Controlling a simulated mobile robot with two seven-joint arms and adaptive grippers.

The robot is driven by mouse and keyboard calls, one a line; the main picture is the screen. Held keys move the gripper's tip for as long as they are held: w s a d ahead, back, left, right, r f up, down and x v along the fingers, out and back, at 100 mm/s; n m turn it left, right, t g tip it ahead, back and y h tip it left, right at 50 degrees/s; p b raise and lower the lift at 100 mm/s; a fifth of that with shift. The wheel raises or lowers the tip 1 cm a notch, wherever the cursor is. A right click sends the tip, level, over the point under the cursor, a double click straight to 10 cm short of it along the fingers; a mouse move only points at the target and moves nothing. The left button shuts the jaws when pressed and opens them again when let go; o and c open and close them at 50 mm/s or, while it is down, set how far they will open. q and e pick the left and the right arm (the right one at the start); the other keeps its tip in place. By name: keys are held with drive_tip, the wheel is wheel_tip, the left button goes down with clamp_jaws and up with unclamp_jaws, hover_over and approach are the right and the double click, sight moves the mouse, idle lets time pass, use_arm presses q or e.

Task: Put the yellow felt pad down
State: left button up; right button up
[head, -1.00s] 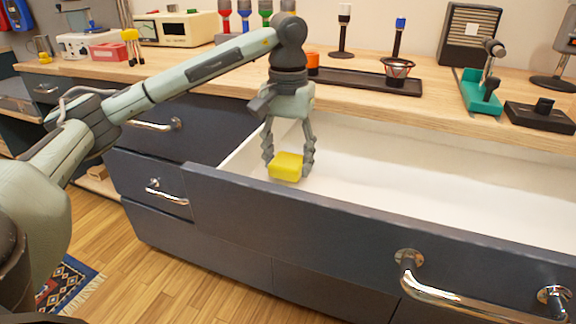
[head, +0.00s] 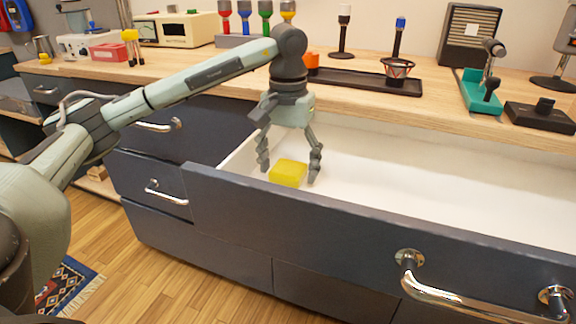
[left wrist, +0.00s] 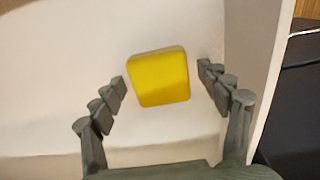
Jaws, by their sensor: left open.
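The yellow felt pad (head: 288,173) lies in the left end of the open white-lined drawer (head: 430,185). My left gripper (head: 290,178) is over it, pointing down, with its fingers open on either side of the pad. In the left wrist view the pad (left wrist: 159,77) sits between and beyond the two spread fingertips (left wrist: 163,72), with a gap on both sides, against the white drawer floor. My right gripper is in neither view.
The drawer's dark front panel (head: 350,220) stands in front of the gripper. The wooden worktop (head: 350,65) behind holds a black tray (head: 360,82), a teal stand (head: 480,90) and several tools. The drawer's right part is empty.

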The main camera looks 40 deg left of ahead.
sight(289, 167)
use_arm(q)
wheel_tip(289, 167, up, 7)
drive_tip(key=shift+f+p, duration=0.15)
drive_tip(key=shift+p, duration=0.25)
wheel_tip(289, 167, up, 6)
drive_tip(key=shift+f+p, duration=0.2)
drive_tip(key=shift+p, duration=0.7)
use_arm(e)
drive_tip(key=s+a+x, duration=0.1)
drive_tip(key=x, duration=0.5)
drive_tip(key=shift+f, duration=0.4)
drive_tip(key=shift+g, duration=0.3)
